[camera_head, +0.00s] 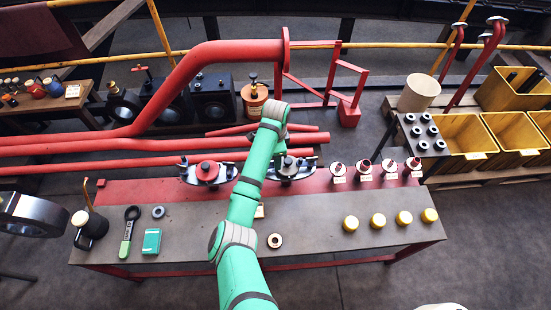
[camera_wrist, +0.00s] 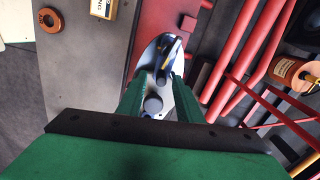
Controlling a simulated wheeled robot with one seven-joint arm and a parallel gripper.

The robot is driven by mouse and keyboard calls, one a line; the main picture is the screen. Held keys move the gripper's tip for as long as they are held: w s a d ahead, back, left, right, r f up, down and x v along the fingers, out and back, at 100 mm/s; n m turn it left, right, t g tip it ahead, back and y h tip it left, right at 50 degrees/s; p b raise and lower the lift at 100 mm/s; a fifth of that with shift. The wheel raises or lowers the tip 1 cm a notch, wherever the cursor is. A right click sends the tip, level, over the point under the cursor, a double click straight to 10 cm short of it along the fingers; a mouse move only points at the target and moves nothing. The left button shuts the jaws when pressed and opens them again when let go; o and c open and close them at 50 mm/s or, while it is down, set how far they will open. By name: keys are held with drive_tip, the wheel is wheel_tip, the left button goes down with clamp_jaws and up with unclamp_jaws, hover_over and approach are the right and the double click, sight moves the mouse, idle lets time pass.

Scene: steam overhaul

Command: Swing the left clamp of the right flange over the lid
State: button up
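The right flange (camera_head: 302,172) stands on the red strip of the bench, with a dark round knob on top. My arm hides its left side in the head view. In the wrist view the pale, oval flange (camera_wrist: 147,55) lies below my gripper (camera_wrist: 159,84). The two green fingers are apart, on either side of the flange's middle. A grey round knob (camera_wrist: 153,104) shows between them, and a dark upright clamp part (camera_wrist: 165,62) shows just beyond the tips. I cannot tell whether either finger touches it. The head view does not show the fingertips clearly.
The left flange (camera_head: 207,172) with a red lid stands close beside. Several small valves (camera_head: 365,168) stand to the right, and yellow caps (camera_head: 378,220) at the front. A ring (camera_head: 275,240) lies on the bench (camera_head: 325,215). Red pipes (camera_head: 150,145) run behind.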

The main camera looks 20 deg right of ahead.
wheel_tip(320, 180, up, 11)
drive_tip(key=shift+f, duration=0.15)
idle(0.6)
idle(0.6)
